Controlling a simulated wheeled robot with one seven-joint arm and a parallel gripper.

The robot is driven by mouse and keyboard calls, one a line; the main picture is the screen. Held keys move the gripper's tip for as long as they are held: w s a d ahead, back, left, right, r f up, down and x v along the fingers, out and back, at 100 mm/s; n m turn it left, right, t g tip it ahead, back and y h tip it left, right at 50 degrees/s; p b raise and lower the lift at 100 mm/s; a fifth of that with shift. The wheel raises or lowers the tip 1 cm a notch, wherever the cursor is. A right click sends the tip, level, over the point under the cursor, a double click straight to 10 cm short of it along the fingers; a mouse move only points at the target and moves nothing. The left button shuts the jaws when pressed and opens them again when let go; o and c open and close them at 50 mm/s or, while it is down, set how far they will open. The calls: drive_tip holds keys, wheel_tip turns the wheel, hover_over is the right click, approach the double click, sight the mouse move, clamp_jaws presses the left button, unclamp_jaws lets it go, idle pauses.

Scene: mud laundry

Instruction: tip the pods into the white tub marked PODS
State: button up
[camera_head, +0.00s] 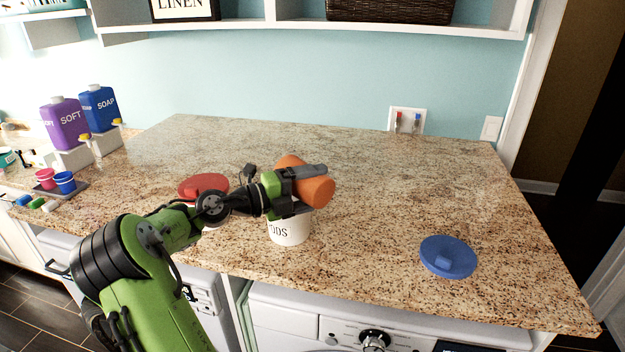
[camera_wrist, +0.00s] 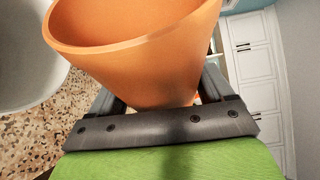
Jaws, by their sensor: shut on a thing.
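My gripper (camera_head: 300,182) is shut on an orange cup (camera_head: 317,191) and holds it tipped well over, near its side. The cup also shows in the wrist view (camera_wrist: 150,65), with its rim toward the upper left. The white tub marked PODS (camera_head: 290,232) stands on the counter just below the cup and gripper, which hide its top; only "ODS" of its label shows. A white rounded wall, likely the tub (camera_wrist: 25,50), is beside the cup's rim in the wrist view.
A blue lid (camera_head: 447,257) lies on the granite counter (camera_head: 400,180) to the right. A red lid (camera_head: 203,184) is left of the tub, partly behind my arm. Purple SOFT (camera_head: 65,125) and blue SOAP (camera_head: 99,108) bottles stand far left.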

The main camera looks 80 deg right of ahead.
sight(296, 163)
drive_tip(key=w+r+n, duration=0.1)
drive_tip(key=n, duration=0.1)
drive_tip(key=d+r+n+g+h, duration=0.1)
drive_tip(key=n, duration=0.1)
drive_tip(key=shift+w+d+r, duration=0.1)
drive_tip(key=shift+w+r, duration=0.05)
drive_tip(key=shift+w, duration=0.25)
drive_tip(key=n, duration=0.1)
drive_tip(key=w+d+r+n+h, duration=0.1)
drive_tip(key=n, duration=0.1)
drive_tip(key=w+n+h+p, duration=0.1)
drive_tip(key=n, duration=0.1)
drive_tip(key=shift+d+r+g, duration=0.2)
drive_tip(key=shift+d+g, duration=0.1)
idle(0.3)
